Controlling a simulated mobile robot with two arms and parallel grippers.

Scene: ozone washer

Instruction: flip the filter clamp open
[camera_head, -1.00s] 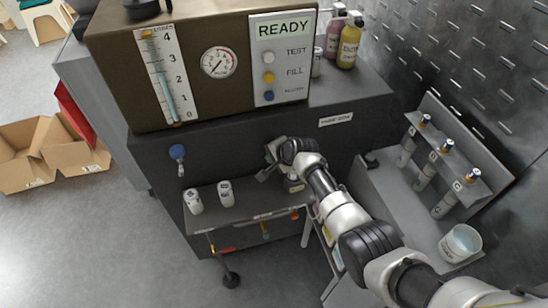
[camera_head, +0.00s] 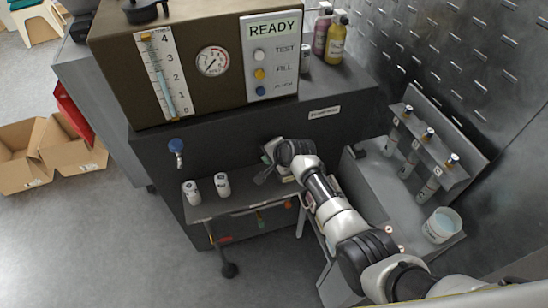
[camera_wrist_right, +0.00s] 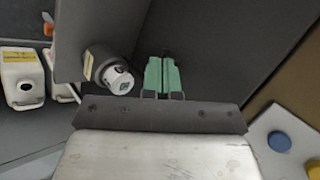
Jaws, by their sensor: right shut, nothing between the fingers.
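My right gripper (camera_head: 267,151) is at the dark cabinet front, just above the small shelf. In the right wrist view its green fingers (camera_wrist_right: 162,76) are together, with nothing seen between them. I cannot make out the filter clamp in either view; my right gripper and wrist hide part of the cabinet front. My left gripper is not in view.
Two white canisters (camera_head: 222,185) stand on the shelf left of my gripper. A blue knob (camera_head: 176,146) is on the cabinet. The READY panel (camera_head: 271,56) is above. A rack with several tubes (camera_head: 410,157) and a white tub (camera_head: 441,226) are at the right.

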